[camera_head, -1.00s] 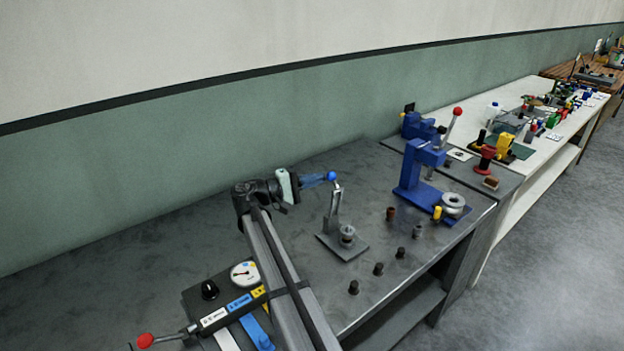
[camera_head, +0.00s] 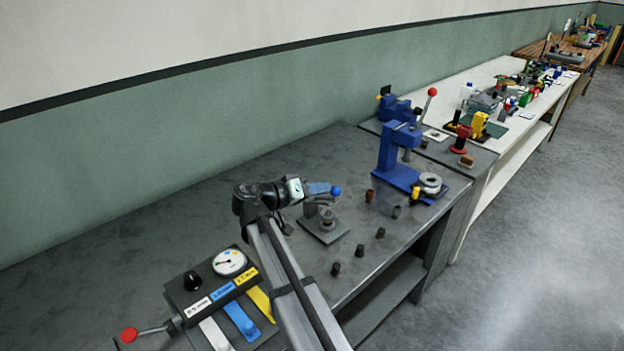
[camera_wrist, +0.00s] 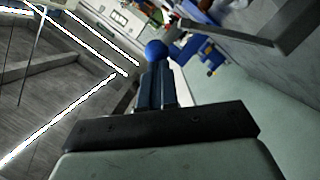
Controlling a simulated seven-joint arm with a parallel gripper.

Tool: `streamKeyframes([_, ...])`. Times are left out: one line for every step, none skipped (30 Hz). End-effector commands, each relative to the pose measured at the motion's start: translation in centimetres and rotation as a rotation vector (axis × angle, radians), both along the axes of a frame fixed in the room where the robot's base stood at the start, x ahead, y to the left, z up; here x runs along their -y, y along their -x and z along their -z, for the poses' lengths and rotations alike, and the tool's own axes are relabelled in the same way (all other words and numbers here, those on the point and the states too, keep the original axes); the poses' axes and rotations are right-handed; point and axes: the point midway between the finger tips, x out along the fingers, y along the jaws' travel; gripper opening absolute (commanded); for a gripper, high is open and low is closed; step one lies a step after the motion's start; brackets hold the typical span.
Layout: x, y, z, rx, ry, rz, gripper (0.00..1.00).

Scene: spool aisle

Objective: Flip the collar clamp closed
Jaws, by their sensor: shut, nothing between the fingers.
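The collar clamp (camera_head: 323,231) is a grey plate with a small round collar post (camera_head: 327,216) on the grey bench, in the middle of the head view. A grey upright part stands behind the post, and its top is partly hidden by my gripper. My gripper (camera_head: 322,188) is shut and empty, its blue fingers pointing right, just above the clamp. A blue ball (camera_head: 336,190) is right at the fingertips. In the wrist view, the ball (camera_wrist: 155,50) shows beyond the closed fingers (camera_wrist: 156,84). I cannot tell whether they touch.
Several dark pegs (camera_head: 360,250) stand along the bench's front edge. A blue press (camera_head: 397,160) stands to the right. A control box with a dial (camera_head: 229,262) and coloured levers lies at the lower left. The bench behind my gripper is clear.

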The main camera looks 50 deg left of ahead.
Motion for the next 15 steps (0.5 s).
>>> streamKeyframes([0.8, 0.0, 0.4, 0.0, -0.041, 0.002, 0.0])
streamKeyframes([1.1, 0.0, 0.6, 0.001, -0.069, 0.001, 0.0])
streamKeyframes([1.4, 0.0, 1.0, 0.0, -0.105, 0.0, 0.0])
streamKeyframes([1.6, 0.0, 1.2, 0.0, -0.132, 0.0, 0.0])
streamKeyframes([1.8, 0.0, 1.4, 0.0, -0.158, 0.0, 0.0])
streamKeyframes([2.1, 0.0, 1.7, 0.001, -0.191, 0.001, 0.0])
streamKeyframes([2.2, 0.0, 2.0, 0.001, -0.215, -0.001, 0.0])
streamKeyframes([2.4, 0.0, 2.2, 0.001, -0.238, -0.001, 0.0])
streamKeyframes([2.6, 0.0, 2.5, 0.0, -0.268, 0.0, 0.0])
streamKeyframes([2.7, 0.0, 2.7, 0.001, -0.291, 0.001, 0.0])
streamKeyframes([2.8, 0.0, 2.9, 0.0, -0.311, 0.0, 0.0])
streamKeyframes([3.0, 0.0, 3.2, 0.0, -0.337, 0.001, 0.0])
streamKeyframes([3.1, 0.0, 3.4, 0.001, -0.355, 0.001, 0.0])
streamKeyframes([3.2, 0.0, 3.5, 0.001, -0.372, 0.001, 0.0])
streamKeyframes([3.2, 0.0, 3.8, 0.001, -0.378, 0.0, 0.0])
